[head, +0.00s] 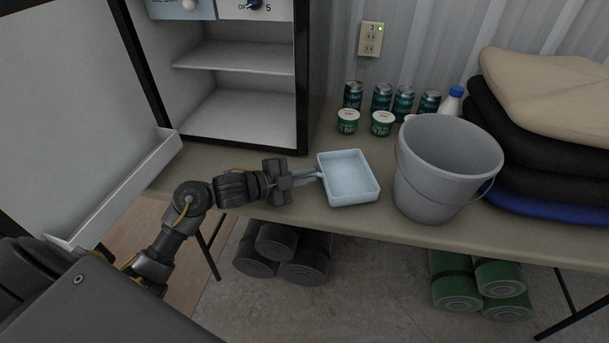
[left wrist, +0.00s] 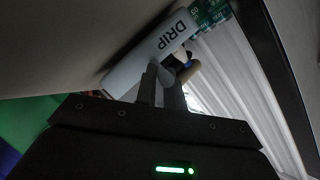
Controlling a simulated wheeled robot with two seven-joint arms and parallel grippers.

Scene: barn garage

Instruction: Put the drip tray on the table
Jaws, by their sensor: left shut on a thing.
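The drip tray (head: 349,177) is a shallow pale-blue square tray at the middle of the head view. It is over the table (head: 268,178), near its front edge, and looks about level; I cannot tell whether it touches the top. My left gripper (head: 316,174) comes in from the left and is shut on the tray's left edge. In the left wrist view the tray (left wrist: 148,62) shows its side with the word DRIP, with the gripper fingers (left wrist: 163,82) at it. My right gripper is out of view.
A grey bucket (head: 446,165) stands just right of the tray. Several cans (head: 381,100) and two small tubs (head: 348,122) stand behind. An open fridge (head: 235,75) is at the left, its door (head: 75,110) swung out. Folded cushions (head: 545,85) are at the right.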

